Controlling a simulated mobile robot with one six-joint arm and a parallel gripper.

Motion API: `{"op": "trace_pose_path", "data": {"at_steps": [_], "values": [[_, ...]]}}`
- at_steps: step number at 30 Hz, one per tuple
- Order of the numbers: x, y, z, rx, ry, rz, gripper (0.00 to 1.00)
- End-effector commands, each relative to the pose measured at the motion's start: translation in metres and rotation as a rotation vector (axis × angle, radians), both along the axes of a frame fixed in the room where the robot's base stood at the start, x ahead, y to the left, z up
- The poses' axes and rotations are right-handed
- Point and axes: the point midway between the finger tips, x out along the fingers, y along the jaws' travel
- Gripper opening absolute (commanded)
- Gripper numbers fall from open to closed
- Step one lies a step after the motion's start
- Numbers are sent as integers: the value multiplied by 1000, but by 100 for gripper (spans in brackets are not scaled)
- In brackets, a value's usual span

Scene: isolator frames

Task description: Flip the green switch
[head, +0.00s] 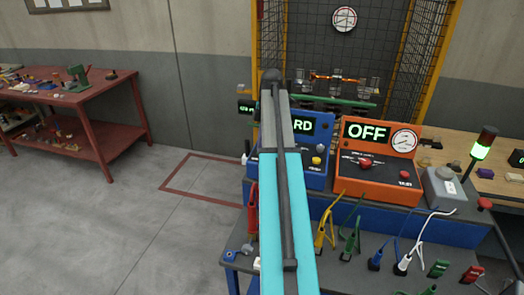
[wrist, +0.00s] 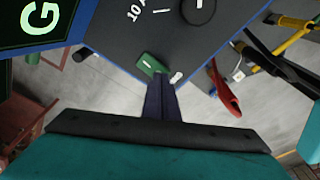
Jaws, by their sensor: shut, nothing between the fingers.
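In the wrist view, a green switch (wrist: 150,65) with a small white mark sits near the edge of a dark panel (wrist: 135,35). My gripper (wrist: 161,84) is shut and empty. Its dark fingertips are right by the switch's lower edge; I cannot tell whether they touch it. A small pale piece (wrist: 176,77) sticks out just right of the fingertips. In the head view my arm covers the gripper, and I cannot make out the green switch there.
A blue box (head: 317,172) with a partly covered display stands beside an orange box (head: 376,181) reading OFF. Several coloured clamps hang in front, including a red one (wrist: 225,92) right of my fingers. A signal lamp (head: 482,150) stands at right. A red bench (head: 95,105) is far left.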

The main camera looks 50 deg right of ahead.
Motion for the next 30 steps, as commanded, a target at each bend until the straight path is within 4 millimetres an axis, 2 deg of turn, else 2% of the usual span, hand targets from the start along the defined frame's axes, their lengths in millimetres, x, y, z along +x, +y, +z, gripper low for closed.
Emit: {"op": "trace_pose_path", "data": {"at_steps": [17,30], "values": [[0,0,-5,0,0,0,0],[0,0,15,0,0,0,0]]}}
